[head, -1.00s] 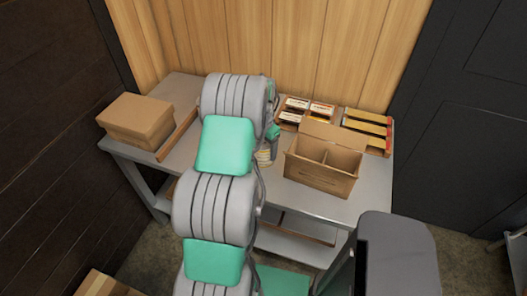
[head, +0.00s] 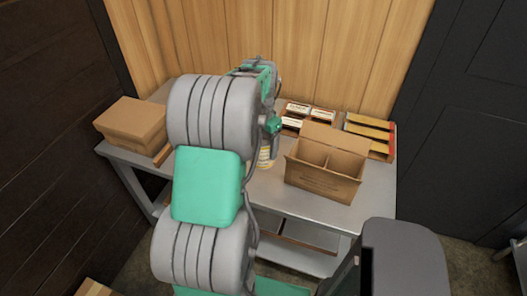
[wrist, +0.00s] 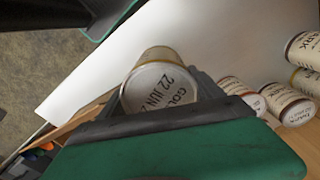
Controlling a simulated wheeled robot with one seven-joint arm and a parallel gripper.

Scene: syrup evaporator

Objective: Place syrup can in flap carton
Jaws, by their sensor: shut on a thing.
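The syrup can (wrist: 160,88) is between the fingers of my gripper (wrist: 163,98) in the wrist view, its pale printed lid facing the camera. My gripper is shut on it. In the head view a small part of the can (head: 265,158) shows beside my arm, just left of the carton; my arm hides most of the gripper. I cannot tell whether the can touches the table. The flap carton (head: 318,181) is open on the table, with a divider and a raised back flap. No can shows in the visible parts of its compartments.
Small trays of labelled cans (head: 295,108) and long boxes (head: 369,133) stand behind the carton. More cans (wrist: 287,103) lie at the right of the wrist view. A closed cardboard box (head: 130,122) is at the table's left. The grey table (head: 330,212) is clear in front of the carton.

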